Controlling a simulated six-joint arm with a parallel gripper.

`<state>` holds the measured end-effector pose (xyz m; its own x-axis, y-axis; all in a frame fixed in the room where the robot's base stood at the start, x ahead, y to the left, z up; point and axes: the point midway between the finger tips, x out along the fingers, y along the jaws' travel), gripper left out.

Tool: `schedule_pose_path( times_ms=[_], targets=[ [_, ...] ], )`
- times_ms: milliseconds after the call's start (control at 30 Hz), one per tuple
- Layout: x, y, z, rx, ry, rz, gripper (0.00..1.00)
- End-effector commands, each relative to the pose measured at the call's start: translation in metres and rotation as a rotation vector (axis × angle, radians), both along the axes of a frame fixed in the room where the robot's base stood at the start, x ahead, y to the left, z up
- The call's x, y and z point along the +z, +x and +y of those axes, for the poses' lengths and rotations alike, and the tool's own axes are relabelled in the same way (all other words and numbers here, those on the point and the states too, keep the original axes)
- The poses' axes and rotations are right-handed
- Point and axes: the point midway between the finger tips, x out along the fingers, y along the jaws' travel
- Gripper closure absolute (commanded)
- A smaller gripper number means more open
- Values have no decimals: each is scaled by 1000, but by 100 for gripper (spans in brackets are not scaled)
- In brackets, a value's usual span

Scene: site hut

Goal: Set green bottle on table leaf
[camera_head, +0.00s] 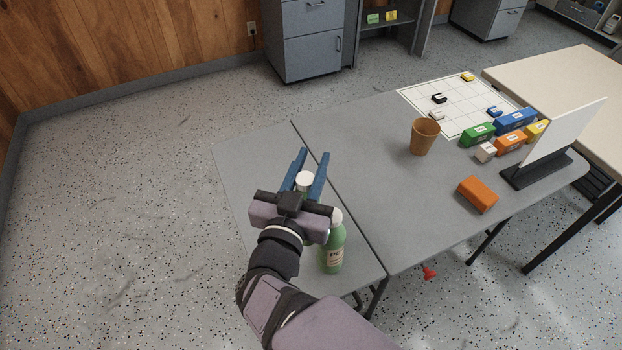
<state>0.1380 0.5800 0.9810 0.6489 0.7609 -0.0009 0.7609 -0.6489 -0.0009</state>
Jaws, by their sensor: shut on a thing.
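My gripper (314,162) is over the table leaf (250,160), the grey left section beyond the seam. Its blue fingers are shut on a bottle with a white cap (305,179); a little green shows below the cap, and my gripper hides most of its body. I cannot tell whether its base touches the leaf. A second green bottle (333,250), with a white cap and a pale label, stands upright on the leaf just to the right of my wrist, nearer the front edge.
The main table (345,150) carries a tan cup (424,137), an orange block (478,194), several coloured blocks, a white grid sheet (450,95) and an upright white panel (563,130). The leaf's far left part is clear. A red object (429,272) shows below the table edge.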

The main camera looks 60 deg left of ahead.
Motion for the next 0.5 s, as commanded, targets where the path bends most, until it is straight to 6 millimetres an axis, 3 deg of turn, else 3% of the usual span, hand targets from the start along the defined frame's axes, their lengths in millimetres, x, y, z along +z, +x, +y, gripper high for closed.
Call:
schedule_pose_path(
  times_ms=[333, 500],
  targets=[
    [-11, 0, 0, -1, 0, 0, 100],
    [-28, 0, 0, 0, -3, -2, 100]
  ],
)
